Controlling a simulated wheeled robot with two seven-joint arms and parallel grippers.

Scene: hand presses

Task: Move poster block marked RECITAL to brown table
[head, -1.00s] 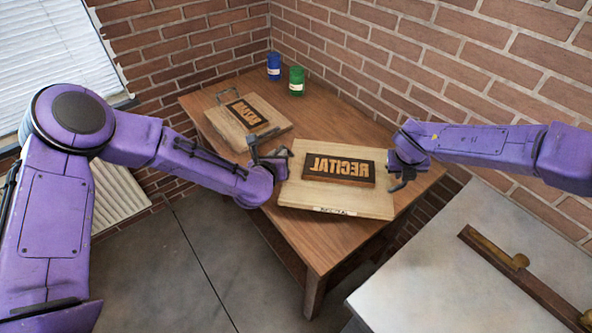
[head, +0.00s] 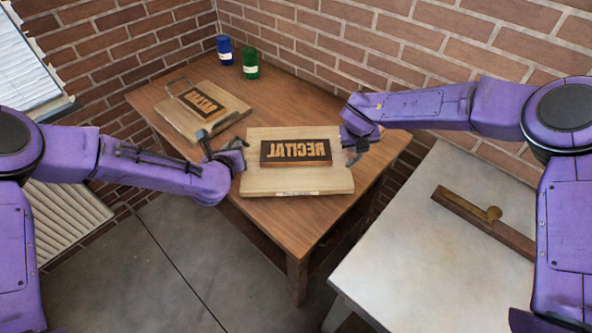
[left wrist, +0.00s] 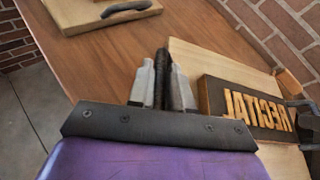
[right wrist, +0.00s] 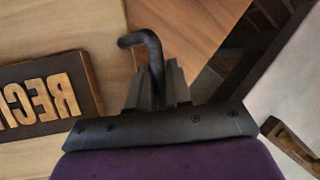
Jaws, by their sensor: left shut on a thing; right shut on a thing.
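The RECITAL poster block (head: 265,183) is a light wooden board with a dark plate of raised, mirrored letters. It shows level over the front part of the brown table (head: 250,212); I cannot tell whether it touches the top. My left gripper (head: 232,152) is shut on its left handle, a dark bar (left wrist: 161,65) between the fingers. My right gripper (head: 357,143) is shut on the right handle, a black bent bar (right wrist: 146,42). The fingers partly hide both handles. The letters also show in the left wrist view (left wrist: 258,108).
A second block (head: 172,115) with other mirrored letters lies at the brown table's left, close to my left gripper. Blue (head: 224,50) and green (head: 251,63) cans stand at the back by the brick wall. A pale table (head: 400,255) at right bears a brass-and-wood bar (head: 480,218).

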